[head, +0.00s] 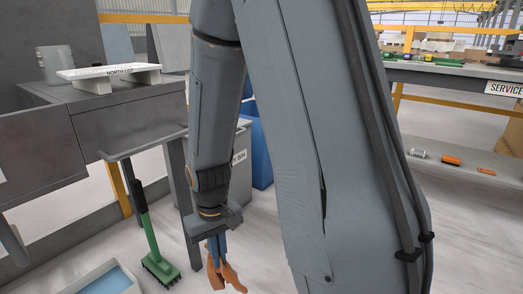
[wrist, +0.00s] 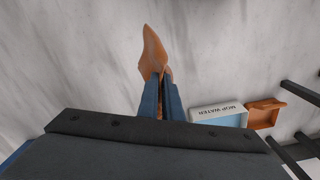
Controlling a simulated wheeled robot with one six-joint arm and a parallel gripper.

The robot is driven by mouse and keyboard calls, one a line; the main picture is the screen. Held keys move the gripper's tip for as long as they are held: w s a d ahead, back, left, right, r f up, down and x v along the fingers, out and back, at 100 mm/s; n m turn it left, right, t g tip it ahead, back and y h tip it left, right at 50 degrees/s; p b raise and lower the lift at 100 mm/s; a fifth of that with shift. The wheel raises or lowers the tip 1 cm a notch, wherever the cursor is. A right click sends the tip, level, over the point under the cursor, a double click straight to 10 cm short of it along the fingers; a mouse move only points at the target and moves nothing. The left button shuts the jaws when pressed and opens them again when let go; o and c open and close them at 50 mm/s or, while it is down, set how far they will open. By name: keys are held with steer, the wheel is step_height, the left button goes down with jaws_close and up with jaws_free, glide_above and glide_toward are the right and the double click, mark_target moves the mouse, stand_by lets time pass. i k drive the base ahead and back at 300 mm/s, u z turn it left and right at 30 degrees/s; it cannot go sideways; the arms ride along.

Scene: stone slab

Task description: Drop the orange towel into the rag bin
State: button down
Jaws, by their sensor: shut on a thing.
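My gripper (head: 216,246) points down, with its blue fingers shut on the orange towel (head: 230,277). The towel hangs bunched below the fingertips, over the pale floor. In the wrist view my gripper (wrist: 161,82) pinches the towel (wrist: 152,50), which sticks out past the tips.
A green brush (head: 152,240) stands at left, by a tub (head: 72,286) of blue water. The wrist view shows a "MOP WATER" tub (wrist: 218,108) beside an orange box (wrist: 264,115). A blue container (head: 262,155) stands behind the bin. A grey cabinet (head: 120,100) fills the left.

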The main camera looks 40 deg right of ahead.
mark_target(263, 172)
steer(key=z, duration=0.6)
steer(key=k, duration=0.8)
steer(key=z, duration=1)
steer(key=k, duration=0.45)
steer(key=z, duration=0.8)
steer(key=i, duration=1.1)
steer(key=z, duration=0.35)
steer(key=i, duration=1.2)
steer(key=u, duration=0.5)
steer(key=i, duration=1)
steer(key=u, duration=1.45)
steer(key=i, duration=0.55)
steer(key=u, duration=0.85)
steer(key=i, duration=0.3)
steer(key=u, duration=0.25)
